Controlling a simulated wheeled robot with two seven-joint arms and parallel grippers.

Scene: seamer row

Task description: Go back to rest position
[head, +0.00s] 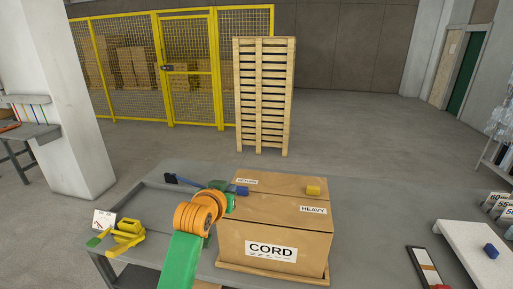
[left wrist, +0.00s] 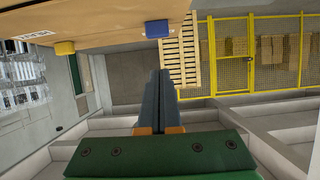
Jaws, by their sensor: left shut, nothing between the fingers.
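My left arm, green with orange joints, reaches from the bottom edge of the head view to the near left side of the closed carton (head: 277,231). My left gripper (head: 229,187) is at the carton's upper left edge, partly hidden by its own wrist. In the left wrist view its dark fingers (left wrist: 160,98) are together with nothing between them. My right gripper is not in view.
The carton stands on a grey table (head: 345,262). A yellow tool (head: 125,236) and a small white card (head: 104,219) are at the left. A black-and-blue item (head: 171,179) lies behind. A white tray (head: 470,250) is at the right. A pallet stack (head: 264,95) and yellow fence stand beyond.

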